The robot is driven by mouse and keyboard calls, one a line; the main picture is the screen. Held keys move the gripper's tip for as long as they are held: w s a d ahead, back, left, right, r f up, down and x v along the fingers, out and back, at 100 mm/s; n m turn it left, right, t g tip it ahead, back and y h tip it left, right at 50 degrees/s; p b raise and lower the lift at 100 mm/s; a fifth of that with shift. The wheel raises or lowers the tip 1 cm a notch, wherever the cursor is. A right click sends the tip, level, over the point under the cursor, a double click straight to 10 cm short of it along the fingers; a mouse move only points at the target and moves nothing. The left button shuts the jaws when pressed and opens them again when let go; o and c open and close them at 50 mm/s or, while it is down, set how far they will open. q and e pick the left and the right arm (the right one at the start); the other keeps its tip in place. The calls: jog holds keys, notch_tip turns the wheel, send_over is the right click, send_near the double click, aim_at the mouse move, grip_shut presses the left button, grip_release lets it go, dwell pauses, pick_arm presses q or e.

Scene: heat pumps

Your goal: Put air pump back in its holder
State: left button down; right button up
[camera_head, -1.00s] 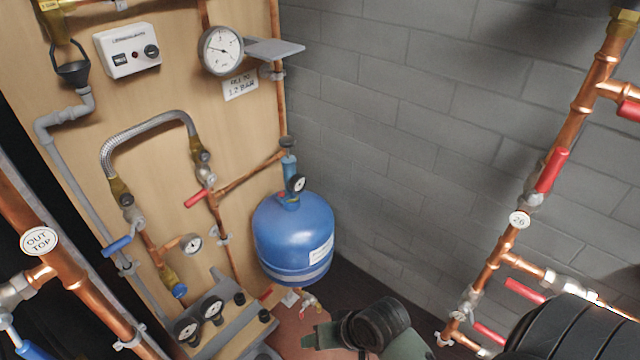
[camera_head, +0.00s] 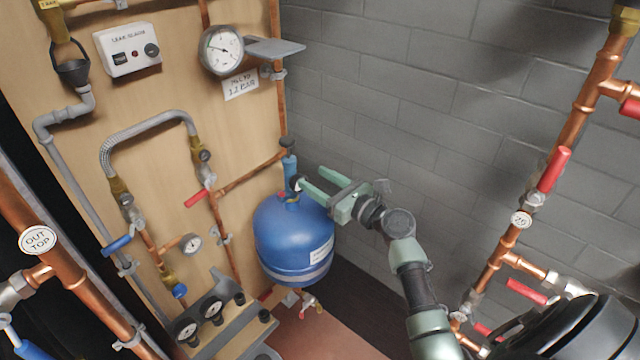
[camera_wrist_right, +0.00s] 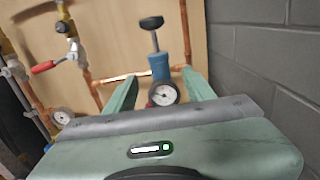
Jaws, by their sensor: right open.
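The air pump (camera_head: 289,172) is a slim blue cylinder with a black handle on top and a small round gauge. It stands upright on top of the blue tank (camera_head: 280,235). My right gripper (camera_head: 312,181) is open just right of the pump, above the tank's right shoulder. In the right wrist view the pump (camera_wrist_right: 160,65) shows between the two green fingers, with its gauge low between them; I cannot tell whether they touch it. A flat grey bracket (camera_head: 275,47) juts from the panel edge above; I cannot tell if it is the holder. My left gripper is not in view.
A copper pipe (camera_head: 250,174) runs along the panel to the pump's left. A red valve lever (camera_head: 197,198) and a pressure gauge (camera_head: 222,50) are on the wooden panel. A grey block wall (camera_head: 430,110) stands behind, and copper pipes with red levers (camera_head: 553,170) stand at right.

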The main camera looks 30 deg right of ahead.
aim_at(288, 157)
jog(key=b+x, duration=0.1)
jog(key=x, duration=0.9)
jog(key=shift+w+a+f+b, duration=0.1)
jog(key=shift+b, duration=0.3)
grip_shut()
jog(key=shift+r+p, duration=1.75)
jog(key=shift+p, duration=0.1)
jog(key=shift+r+p, duration=0.35)
